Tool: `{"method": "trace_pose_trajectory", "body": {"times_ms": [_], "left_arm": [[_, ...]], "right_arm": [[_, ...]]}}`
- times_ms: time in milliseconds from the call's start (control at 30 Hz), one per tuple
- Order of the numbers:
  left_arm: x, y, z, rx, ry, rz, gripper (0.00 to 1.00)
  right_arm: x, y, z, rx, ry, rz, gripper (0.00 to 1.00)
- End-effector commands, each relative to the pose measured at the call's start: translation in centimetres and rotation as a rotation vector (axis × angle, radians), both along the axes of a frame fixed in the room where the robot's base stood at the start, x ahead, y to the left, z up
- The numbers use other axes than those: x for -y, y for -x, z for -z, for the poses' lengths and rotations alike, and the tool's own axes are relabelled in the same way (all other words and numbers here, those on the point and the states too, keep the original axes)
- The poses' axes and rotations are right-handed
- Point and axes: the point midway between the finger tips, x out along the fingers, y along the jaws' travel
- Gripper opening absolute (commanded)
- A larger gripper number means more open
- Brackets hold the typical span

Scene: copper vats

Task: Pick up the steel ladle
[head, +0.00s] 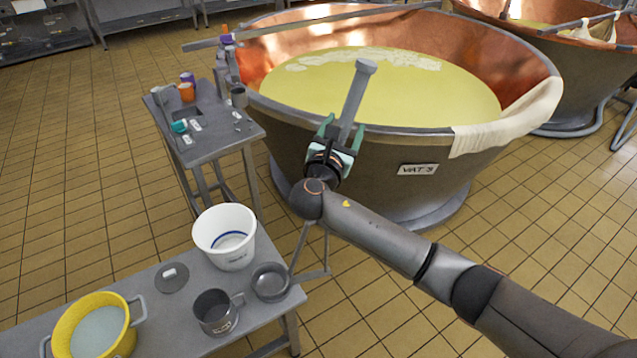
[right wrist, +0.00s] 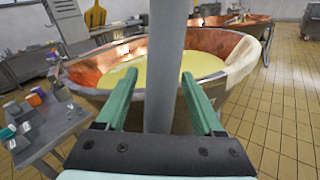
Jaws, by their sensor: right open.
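The steel ladle's long grey handle (head: 354,95) rises steeply above the front table, with a round knob at its top. It also shows in the right wrist view (right wrist: 165,60) as a thick upright bar. A dark bowl (head: 270,282) at the table's right end lines up with the handle and seems to be its lower end; my arm hides part of the stretch between. My right gripper (head: 343,126) is open, its green fingers on either side of the handle near the top. In the right wrist view the gripper (right wrist: 160,75) shows gaps beside the handle. My left gripper is out of view.
The front table (head: 262,318) bears a white bucket (head: 215,228), a steel jug (head: 214,318) and a yellow colander (head: 75,318). A thin grey bracket (head: 326,252) stands beside the bowl. Vat 3 (head: 400,150) is close behind the gripper. A small side table (head: 225,142) stands left.

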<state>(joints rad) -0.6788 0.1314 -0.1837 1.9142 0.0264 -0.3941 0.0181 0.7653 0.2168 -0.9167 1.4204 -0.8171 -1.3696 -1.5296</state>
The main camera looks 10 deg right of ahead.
Motion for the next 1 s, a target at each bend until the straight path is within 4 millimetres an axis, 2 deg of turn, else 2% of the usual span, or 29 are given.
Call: {"method": "trace_pose_trajectory", "body": {"times_ms": [267,833,867,1000], "left_arm": [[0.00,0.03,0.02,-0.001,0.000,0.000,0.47],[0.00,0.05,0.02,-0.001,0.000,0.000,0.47],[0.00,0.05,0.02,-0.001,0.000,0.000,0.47],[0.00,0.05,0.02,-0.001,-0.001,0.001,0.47]], "right_arm": [[0.12,-0.20,0.05,-0.001,0.000,0.000,0.67],[0.09,-0.16,0.06,-0.001,0.000,0.000,0.03],[0.09,-0.16,0.06,-0.001,0.000,0.000,0.00],[0.07,-0.15,0.06,-0.001,0.000,0.000,0.00]]}}
